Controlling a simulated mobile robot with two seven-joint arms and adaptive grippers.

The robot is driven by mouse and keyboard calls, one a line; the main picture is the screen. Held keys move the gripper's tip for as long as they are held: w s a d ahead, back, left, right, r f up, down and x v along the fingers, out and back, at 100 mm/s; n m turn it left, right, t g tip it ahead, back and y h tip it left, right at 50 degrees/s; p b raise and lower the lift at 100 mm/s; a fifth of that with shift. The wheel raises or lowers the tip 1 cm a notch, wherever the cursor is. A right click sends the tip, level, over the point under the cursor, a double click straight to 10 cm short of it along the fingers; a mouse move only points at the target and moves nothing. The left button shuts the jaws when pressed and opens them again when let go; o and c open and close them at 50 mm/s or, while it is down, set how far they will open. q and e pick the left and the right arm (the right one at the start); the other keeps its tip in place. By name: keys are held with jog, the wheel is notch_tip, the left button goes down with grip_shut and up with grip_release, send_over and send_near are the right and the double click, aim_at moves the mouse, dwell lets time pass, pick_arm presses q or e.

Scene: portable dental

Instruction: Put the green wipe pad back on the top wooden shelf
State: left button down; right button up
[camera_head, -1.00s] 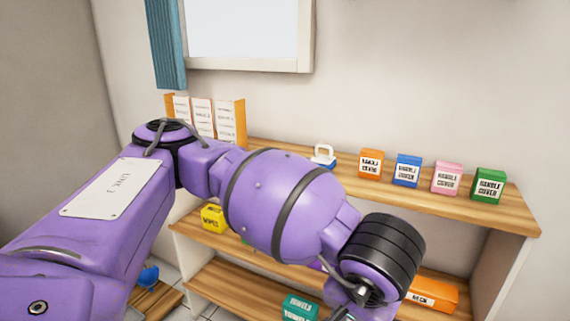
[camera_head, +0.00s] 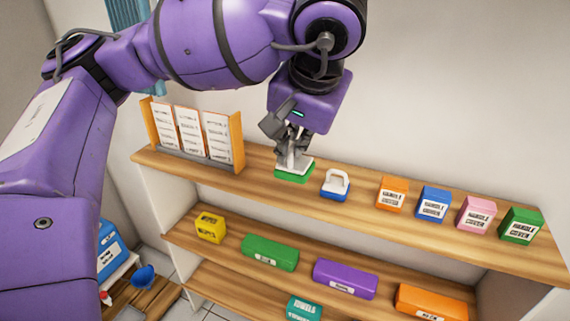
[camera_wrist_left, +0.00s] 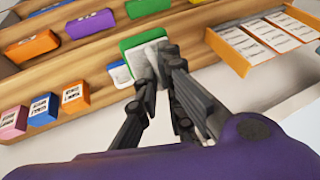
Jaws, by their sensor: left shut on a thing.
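The green wipe pad (camera_head: 293,174) has a green base and a white top with a handle. It is at the top wooden shelf (camera_head: 262,160), between the card rack and a blue pad; I cannot tell whether its base touches the board. My left gripper (camera_head: 292,158) points down from above and is shut on the pad's white handle. In the left wrist view the green pad (camera_wrist_left: 128,42) shows beyond the fingers (camera_wrist_left: 155,62), which hide part of its top. My right gripper is in neither view.
A blue pad with a white handle (camera_head: 335,186) stands just right of the green one. An orange rack of cards (camera_head: 238,143) stands to the left. Several small boxes, orange (camera_head: 391,192) to green (camera_head: 520,225), line the right. Lower shelves hold more boxes.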

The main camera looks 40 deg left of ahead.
pick_arm(q)
jog(key=shift+w+a, duration=0.25)
jog(key=shift+a, duration=0.1)
jog(key=w+a+f, duration=0.2)
jog(key=w+f, duration=0.1)
jog(key=f, duration=0.1)
jog(key=w+a+f+b, duration=0.1)
jog(key=w+a+f, duration=0.2)
jog(key=w+f, duration=0.1)
jog(key=w+a+f+b, duration=0.1)
jog(key=w+a+f, duration=0.1)
jog(key=w+f, duration=0.1)
jog(key=shift+w+a+f, duration=0.3)
jog(key=shift+f, duration=0.4)
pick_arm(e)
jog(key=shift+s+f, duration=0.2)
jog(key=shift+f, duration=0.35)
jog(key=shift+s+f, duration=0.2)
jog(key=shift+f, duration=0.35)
pick_arm(q)
jog(key=shift+f, duration=0.2)
jog(key=c, duration=1.9)
grip_release()
jog(key=shift+r, duration=0.1)
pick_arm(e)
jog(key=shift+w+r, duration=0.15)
